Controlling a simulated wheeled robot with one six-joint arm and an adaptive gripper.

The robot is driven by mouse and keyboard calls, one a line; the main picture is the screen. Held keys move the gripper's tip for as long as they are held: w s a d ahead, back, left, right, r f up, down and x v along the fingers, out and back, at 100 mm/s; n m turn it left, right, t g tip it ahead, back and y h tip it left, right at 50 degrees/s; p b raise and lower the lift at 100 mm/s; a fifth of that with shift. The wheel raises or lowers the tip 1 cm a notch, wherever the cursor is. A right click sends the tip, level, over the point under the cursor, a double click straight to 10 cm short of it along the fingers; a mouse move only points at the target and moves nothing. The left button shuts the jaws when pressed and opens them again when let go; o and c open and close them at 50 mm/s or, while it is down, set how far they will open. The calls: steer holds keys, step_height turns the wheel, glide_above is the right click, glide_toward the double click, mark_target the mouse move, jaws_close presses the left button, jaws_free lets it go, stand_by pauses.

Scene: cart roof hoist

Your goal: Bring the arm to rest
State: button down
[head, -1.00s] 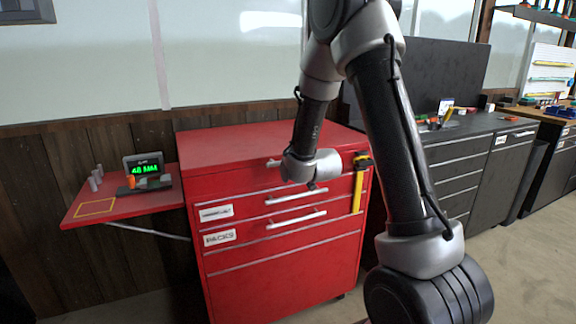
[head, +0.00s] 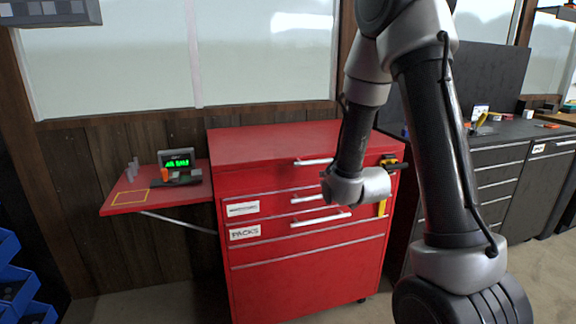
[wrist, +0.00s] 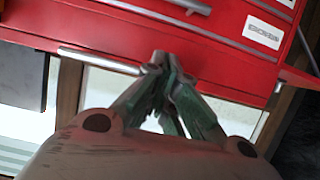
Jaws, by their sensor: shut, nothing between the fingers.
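My gripper (wrist: 168,62) shows in the wrist view with its two green-grey fingers drawn together at the tips. Nothing is between them. In the head view my arm is bent, with its wrist hanging in front of the right part of the red cart's drawer fronts. The fingers cannot be made out clearly there. The red cart (head: 265,148) stands against the wooden wall, its visible drawers looking shut. In the wrist view the cart's red front and drawer handles lie beyond the fingertips; I cannot tell the exact gap.
A red side shelf (head: 122,203) holds a display (head: 177,162) with green digits and several small grey cylinders. A yellow tool (head: 382,208) is at the cart's right front. A dark workbench (head: 490,150) stands right. Blue bins (head: 12,275) are at the lower left.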

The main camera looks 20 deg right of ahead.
steer(key=s+f+g, duration=0.5)
steer(key=s+f, duration=0.1)
steer(key=f, duration=0.3)
steer(key=s+g, duration=0.4)
steer(key=s, duration=0.4)
steer(key=s+d+r, duration=0.2)
steer(key=s+r, duration=1.8)
steer(key=r, duration=0.2)
steer(key=shift+r, duration=0.25)
